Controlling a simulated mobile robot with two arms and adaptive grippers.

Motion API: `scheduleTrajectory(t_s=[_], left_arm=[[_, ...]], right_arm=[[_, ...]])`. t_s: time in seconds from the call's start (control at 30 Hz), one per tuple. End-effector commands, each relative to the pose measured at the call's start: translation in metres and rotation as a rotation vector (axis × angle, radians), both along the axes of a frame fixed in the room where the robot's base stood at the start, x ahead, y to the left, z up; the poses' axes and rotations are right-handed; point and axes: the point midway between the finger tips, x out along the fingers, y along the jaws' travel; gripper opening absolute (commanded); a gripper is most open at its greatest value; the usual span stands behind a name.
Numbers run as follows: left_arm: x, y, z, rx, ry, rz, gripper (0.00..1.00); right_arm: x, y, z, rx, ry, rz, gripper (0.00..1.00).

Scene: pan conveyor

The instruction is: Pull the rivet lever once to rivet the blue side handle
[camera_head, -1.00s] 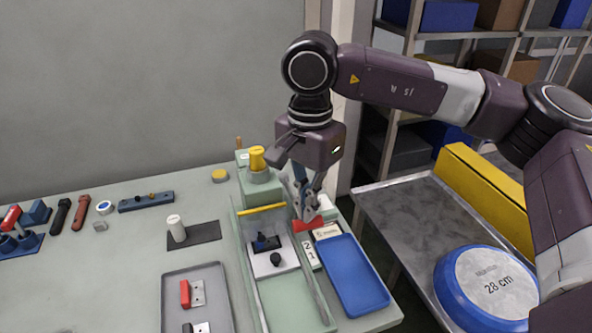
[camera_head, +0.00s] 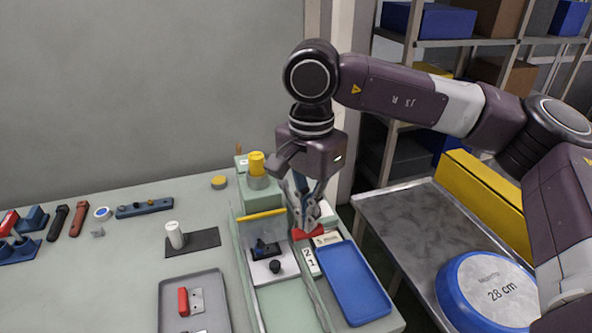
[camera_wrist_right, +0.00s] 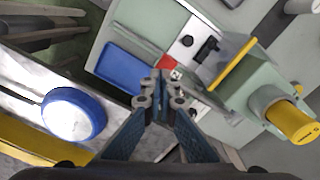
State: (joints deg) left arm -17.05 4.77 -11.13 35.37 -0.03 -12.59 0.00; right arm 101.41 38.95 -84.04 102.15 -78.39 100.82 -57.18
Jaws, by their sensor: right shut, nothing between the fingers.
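The green press (camera_head: 259,190) has a yellow cap (camera_head: 256,163) and a yellow bar (camera_head: 262,215) across its front. Contact cannot be told. My left gripper is out of view.
A blue tray (camera_head: 354,283) lies right of the channel, beside a number display (camera_head: 311,262). A grey tray (camera_head: 214,279) holds a red-handled part. A metal side table (camera_head: 402,214) carries a blue round pan (camera_head: 489,292) and a yellow beam.

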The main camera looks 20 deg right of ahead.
Motion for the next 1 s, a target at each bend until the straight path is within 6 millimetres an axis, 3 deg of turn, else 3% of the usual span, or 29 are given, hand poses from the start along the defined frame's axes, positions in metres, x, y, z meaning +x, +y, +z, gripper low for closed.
scheduleTrajectory(t_s=[1.0], left_arm=[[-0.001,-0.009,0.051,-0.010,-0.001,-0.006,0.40]], right_arm=[[0.000,0.000,0.079,0.000,0.000,0.000,0.00]])
